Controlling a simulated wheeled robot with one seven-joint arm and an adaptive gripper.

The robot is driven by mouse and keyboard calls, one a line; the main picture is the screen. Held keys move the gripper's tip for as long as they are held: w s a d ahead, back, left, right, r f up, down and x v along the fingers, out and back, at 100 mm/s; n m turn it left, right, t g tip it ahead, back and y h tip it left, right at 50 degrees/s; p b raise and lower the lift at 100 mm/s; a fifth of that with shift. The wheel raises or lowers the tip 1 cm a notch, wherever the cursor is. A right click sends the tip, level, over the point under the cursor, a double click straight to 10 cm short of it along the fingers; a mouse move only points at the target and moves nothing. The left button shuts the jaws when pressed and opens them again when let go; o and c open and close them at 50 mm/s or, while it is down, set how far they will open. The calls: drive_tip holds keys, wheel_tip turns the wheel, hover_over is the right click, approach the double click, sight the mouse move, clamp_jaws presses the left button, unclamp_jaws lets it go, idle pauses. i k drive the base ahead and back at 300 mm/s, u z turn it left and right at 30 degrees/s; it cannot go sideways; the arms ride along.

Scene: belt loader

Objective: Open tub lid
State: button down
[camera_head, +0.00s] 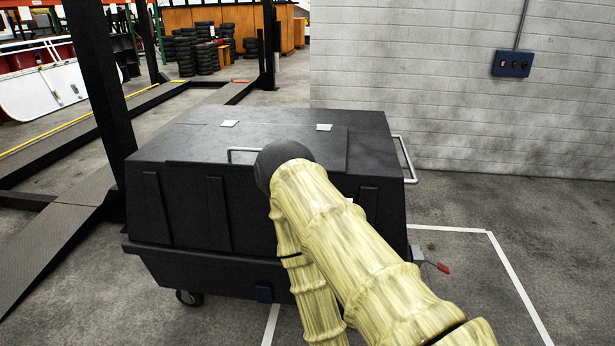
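A large black tub (215,273) on casters stands in front of me, near the middle of the picture. Its black lid (270,118) looks shut. A thin metal handle (240,149) shows on the lid's front part, partly hidden by my arm. Two small pale plates lie on the lid top. My arm, in a pale yellow ribbed cover with a dark rounded joint, crosses in front of the tub's right half. It hides part of the lid and front wall. My gripper does not show.
A metal side bar (405,160) sticks out at the tub's right, with a red-tipped lever (442,267) lower down. A dark lift post (100,90) stands close on the left. A grey block wall (450,90) is behind. Floor at the right is clear, with white lines.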

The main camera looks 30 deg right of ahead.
sight(226, 144)
drive_tip(key=z, duration=0.4)
drive_tip(key=i, duration=0.95)
drive_tip(key=z, duration=0.75)
